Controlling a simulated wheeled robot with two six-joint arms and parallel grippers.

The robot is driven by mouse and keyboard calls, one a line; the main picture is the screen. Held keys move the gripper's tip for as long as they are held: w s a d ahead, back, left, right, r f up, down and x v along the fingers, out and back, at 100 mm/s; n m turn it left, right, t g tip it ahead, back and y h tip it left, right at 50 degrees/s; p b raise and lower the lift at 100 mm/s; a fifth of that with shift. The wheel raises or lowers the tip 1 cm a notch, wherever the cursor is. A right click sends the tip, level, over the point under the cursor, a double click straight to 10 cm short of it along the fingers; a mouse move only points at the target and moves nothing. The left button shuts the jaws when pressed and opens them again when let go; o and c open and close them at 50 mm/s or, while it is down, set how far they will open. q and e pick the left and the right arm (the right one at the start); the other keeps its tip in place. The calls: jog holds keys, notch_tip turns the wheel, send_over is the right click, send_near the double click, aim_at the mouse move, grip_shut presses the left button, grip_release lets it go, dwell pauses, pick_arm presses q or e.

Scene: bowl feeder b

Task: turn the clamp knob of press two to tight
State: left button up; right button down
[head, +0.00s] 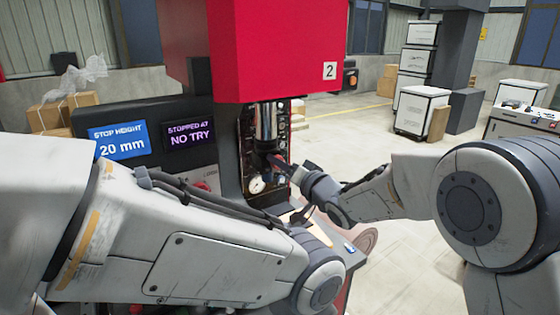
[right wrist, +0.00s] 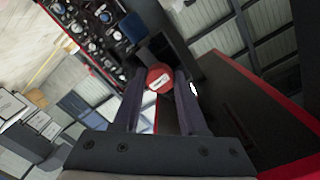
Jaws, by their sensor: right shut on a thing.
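Press two is a red machine (head: 275,45) with a "2" plate on its front. Under its red head sits a dark panel with a shiny cylinder (head: 265,120), gauges and fittings. My right gripper (head: 280,163) reaches in from the right to the front of this panel. In the right wrist view a round red knob (right wrist: 160,78) with a white mark sits between the two dark fingers of my right gripper (right wrist: 160,88), which are shut on it. In the head view the knob is mostly hidden by the gripper. My left arm crosses the lower front; its gripper does not show.
Two screens stand left of the press: a blue one (head: 121,141) reading "STOP HEIGHT 20 mm" and a purple one (head: 191,136) reading "STOPPED AT NO TRY". A round gauge (head: 257,185) sits low on the panel. Open floor (head: 350,130) lies to the right, with cabinets (head: 420,110) behind.

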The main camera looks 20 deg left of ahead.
jog(key=shift+w+d+m, duration=0.1)
jog(key=shift+d+m, duration=0.05)
jog(key=shift+m, duration=0.45)
jog(key=shift+c, duration=2.2)
grip_release()
jog(key=b+v, duration=0.4)
jog(key=v, duration=0.6)
jog(key=shift+d, duration=0.15)
